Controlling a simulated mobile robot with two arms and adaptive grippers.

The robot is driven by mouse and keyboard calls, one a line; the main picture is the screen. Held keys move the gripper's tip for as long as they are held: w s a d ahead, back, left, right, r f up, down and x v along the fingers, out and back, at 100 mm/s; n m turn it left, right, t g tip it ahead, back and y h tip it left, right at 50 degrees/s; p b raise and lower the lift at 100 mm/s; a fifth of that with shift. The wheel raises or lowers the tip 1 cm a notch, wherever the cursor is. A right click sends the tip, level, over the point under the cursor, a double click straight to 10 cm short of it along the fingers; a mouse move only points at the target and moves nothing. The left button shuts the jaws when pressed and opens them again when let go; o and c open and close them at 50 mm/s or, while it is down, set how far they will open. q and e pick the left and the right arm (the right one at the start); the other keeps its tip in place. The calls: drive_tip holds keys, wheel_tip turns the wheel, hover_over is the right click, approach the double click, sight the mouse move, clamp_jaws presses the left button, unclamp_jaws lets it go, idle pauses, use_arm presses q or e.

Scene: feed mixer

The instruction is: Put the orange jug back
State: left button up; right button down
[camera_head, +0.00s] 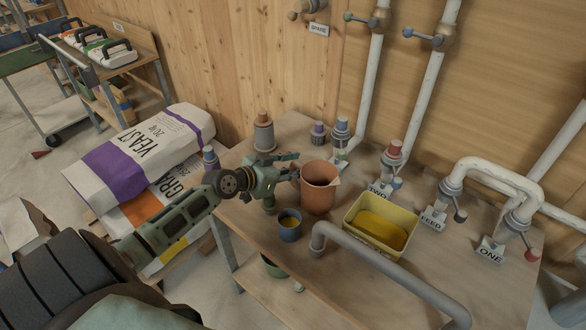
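The orange jug (319,193) stands upright on the wooden table (335,265), its spout toward the right. My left gripper (297,167) is just left of the jug near rim height, its fingers apart and pointing at it. I cannot tell whether the fingers touch the jug. No handle shows; the jug's left side is partly behind the gripper. My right gripper is not in view.
A small blue cup (289,232) stands in front of the jug. A yellow tub (350,222) sits to the right, with a grey pipe (400,283) before it.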

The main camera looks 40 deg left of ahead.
use_arm(q)
drive_tip(key=shift+o, duration=0.6)
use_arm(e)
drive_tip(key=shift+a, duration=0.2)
